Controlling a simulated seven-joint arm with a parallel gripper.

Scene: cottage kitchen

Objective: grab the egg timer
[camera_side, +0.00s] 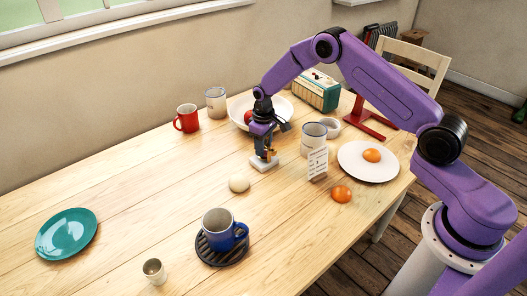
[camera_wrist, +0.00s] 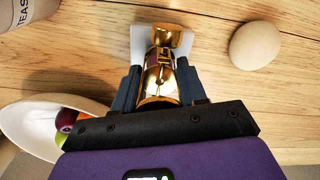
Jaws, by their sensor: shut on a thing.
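My gripper (camera_side: 267,152) points down over the middle of the table. In the wrist view my gripper (camera_wrist: 158,90) is shut on a shiny brass-coloured object (camera_wrist: 160,65), one finger on each side. The object has a narrow waist and a flared end, and a white square block (camera_wrist: 145,35) shows beneath it. In the side view the white block (camera_side: 264,164) is at the tabletop; I cannot tell whether it is lifted. Nothing is plainly marked as an egg timer; the brass object may be it. A plain beige egg (camera_side: 239,184) lies beside it, apart from the fingers (camera_wrist: 256,45).
Close by stand a fruit bowl (camera_side: 284,108), a white canister (camera_side: 312,134) and an upright card (camera_side: 317,165). A blue mug (camera_side: 218,230) sits on a dark trivet (camera_side: 220,258). A white plate (camera_side: 388,170) is at right. The left table middle is clear.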

